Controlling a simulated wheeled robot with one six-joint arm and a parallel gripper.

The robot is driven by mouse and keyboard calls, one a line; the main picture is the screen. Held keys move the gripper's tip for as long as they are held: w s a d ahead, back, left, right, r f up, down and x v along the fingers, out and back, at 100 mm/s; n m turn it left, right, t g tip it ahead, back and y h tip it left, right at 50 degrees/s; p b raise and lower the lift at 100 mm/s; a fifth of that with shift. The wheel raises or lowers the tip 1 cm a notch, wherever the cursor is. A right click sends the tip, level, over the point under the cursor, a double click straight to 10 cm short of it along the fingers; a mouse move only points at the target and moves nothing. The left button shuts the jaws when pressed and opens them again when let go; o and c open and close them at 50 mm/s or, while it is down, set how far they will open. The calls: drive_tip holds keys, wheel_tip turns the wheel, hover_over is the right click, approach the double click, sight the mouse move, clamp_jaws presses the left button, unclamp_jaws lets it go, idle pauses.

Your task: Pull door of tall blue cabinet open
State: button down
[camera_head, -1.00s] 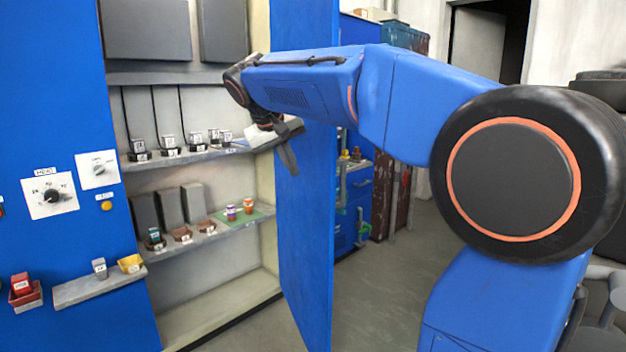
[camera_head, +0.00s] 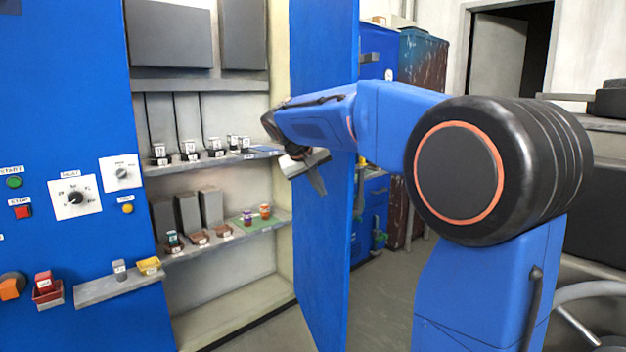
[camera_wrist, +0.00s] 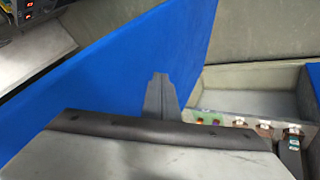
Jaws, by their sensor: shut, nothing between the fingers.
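The tall blue cabinet (camera_head: 70,130) stands at the left in the head view. Its blue door (camera_head: 325,270) stands wide open, swung out from the right side of the opening, with the shelves uncovered. The door also shows as a slanting blue panel in the wrist view (camera_wrist: 95,75). My gripper (camera_head: 317,181) is in front of the door's inner face, at middle-shelf height. Its fingers (camera_wrist: 160,90) are together and empty in the wrist view, overlapping the door in the picture. I cannot tell whether they touch it.
Shelves (camera_head: 215,158) inside hold small labelled blocks and jars. A small ledge (camera_head: 112,287) with blocks juts from the cabinet front, below a dial (camera_head: 74,197). Another blue cabinet (camera_head: 377,60) stands behind the door. Grey floor (camera_head: 385,300) shows beyond it.

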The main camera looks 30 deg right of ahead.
sight(336, 197)
drive_tip(key=shift+s+d+r, duration=0.1)
drive_tip(key=shift+s+d, duration=0.05)
drive_tip(key=shift+d, duration=0.7)
drive_tip(key=shift+s+d+r, duration=0.1)
drive_tip(key=shift+s+d, duration=0.05)
drive_tip(key=shift+d, duration=0.65)
